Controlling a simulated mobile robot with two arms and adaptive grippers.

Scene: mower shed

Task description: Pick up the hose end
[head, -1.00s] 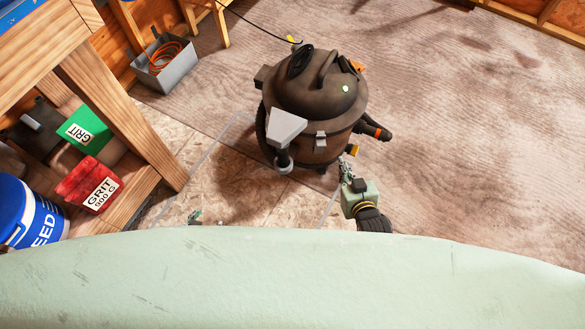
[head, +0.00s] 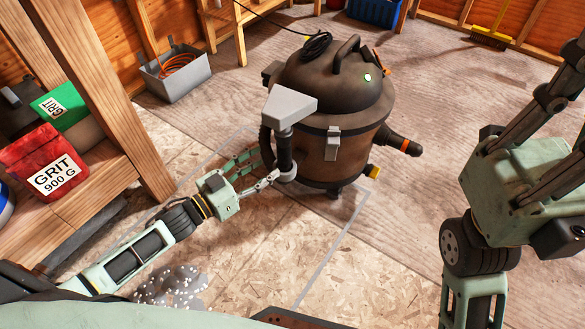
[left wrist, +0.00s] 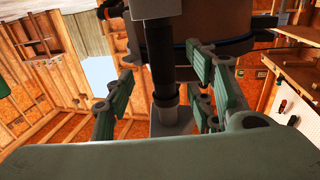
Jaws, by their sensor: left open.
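The hose end is a grey flared nozzle (head: 290,107) on a dark upright tube (head: 285,148), in front of the brown shop vacuum (head: 335,120). My left gripper (head: 262,172) is open at the lower part of the tube, just above its light collar. In the left wrist view the dark tube (left wrist: 162,70) stands between the open green-padded fingers (left wrist: 160,95); I cannot tell whether either pad touches it. My right gripper (head: 560,105) is raised at the right, close to the camera and away from the vacuum. Its fingertips are cut off by the frame edge.
A wooden shelf (head: 95,185) with a red grit bag (head: 45,165) and a green grit box (head: 62,105) stands at the left. A grey bin (head: 178,75) holds an orange cord. White pellets (head: 172,285) lie on the floor. Floor right of the vacuum is clear.

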